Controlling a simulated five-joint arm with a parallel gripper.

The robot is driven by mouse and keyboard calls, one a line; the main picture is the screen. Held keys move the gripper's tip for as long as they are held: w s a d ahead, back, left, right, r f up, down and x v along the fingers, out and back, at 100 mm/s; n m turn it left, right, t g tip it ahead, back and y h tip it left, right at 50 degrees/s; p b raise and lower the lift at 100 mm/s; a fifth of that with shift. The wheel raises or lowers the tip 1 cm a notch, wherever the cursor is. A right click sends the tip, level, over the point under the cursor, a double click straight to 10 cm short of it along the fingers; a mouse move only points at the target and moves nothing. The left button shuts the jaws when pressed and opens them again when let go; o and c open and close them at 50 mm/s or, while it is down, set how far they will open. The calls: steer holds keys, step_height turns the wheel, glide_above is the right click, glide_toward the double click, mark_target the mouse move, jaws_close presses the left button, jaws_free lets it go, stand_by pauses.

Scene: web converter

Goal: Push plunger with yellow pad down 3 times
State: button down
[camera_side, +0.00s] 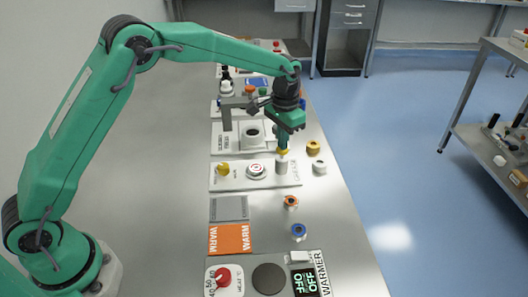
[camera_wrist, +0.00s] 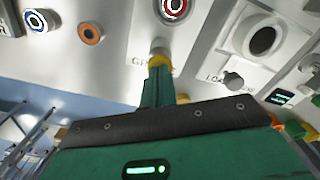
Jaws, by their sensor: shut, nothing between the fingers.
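The plunger's yellow pad (camera_side: 283,151) sits on top of a short white upright cylinder (camera_side: 281,166) at the right end of a white panel. My gripper (camera_side: 282,144) points down with its fingers together, directly over the pad. The fingertips seem to meet the pad, but I cannot tell if they press on it. In the wrist view, the green fingers (camera_wrist: 157,82) end at the yellow pad (camera_wrist: 158,61), which is partly hidden behind them. The pale cylinder (camera_wrist: 160,47) shows beyond it.
On the same panel are a red-and-white target button (camera_side: 257,170) and a yellow knob (camera_side: 222,169). A yellow ring (camera_side: 313,148) and a white cylinder (camera_side: 320,168) stand to the right. A black-holed white unit (camera_side: 253,133) stands behind. The bench's right edge is close.

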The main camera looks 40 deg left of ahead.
steer(key=shift+f, duration=0.65)
steer(key=shift+r, duration=1.95)
steer(key=shift+f, duration=1.95)
steer(key=shift+r, duration=1.95)
